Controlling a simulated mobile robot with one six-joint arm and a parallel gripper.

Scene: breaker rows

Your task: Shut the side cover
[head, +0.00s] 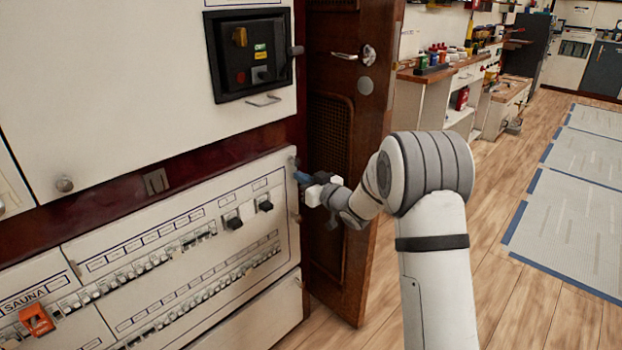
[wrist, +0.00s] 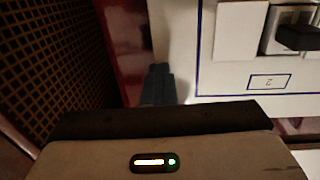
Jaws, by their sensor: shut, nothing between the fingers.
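The side cover (head: 364,200) is a tall brown wooden door with a dark mesh panel, a handle and a round lock. It stands open at the right edge of the white breaker cabinet, swung outward. Its mesh (wrist: 50,50) fills the left of the wrist view. My gripper (head: 302,178) is shut and empty, in front of the cabinet's right edge near the door's inner side. In the wrist view the gripper's dark fingertips (wrist: 157,85) lie together by the edge of the white panel. I cannot tell whether they touch it.
The breaker panel (head: 130,222) carries rows of switches, two black knobs and an orange switch (head: 37,320) at lower left. A black control box (head: 248,55) sits above. Workbenches (head: 445,70) stand behind the door. The wooden floor (head: 540,270) at right is free, with blue-edged mats.

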